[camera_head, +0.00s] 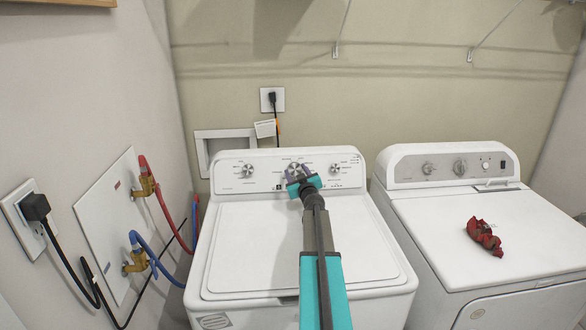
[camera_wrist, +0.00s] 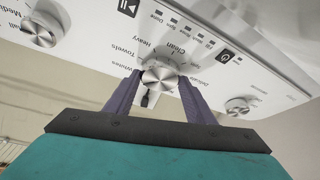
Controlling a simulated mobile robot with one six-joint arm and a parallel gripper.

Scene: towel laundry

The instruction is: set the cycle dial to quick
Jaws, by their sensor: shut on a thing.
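The cycle dial (camera_wrist: 160,78) is a round silver knob on the washer's control panel (camera_head: 215,180). In the wrist view its printed labels include Whites, Towels, Heavy, Clean and Delicate; the Quick label cannot be made out. In the head view the dial (camera_head: 294,168) is the middle knob, partly hidden by my gripper. My gripper (camera_wrist: 155,82) has its two purple fingers on either side of the dial and is shut on it. In the head view my gripper (camera_head: 298,175) reaches over the washer lid to the panel.
Two other knobs, one left (camera_head: 248,171) and one right (camera_head: 335,169), flank the dial. A dryer (camera_head: 430,215) stands to the right with a crumpled red cloth (camera_head: 484,236) on top. Red and blue hoses (camera_head: 162,215) hang at the left wall.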

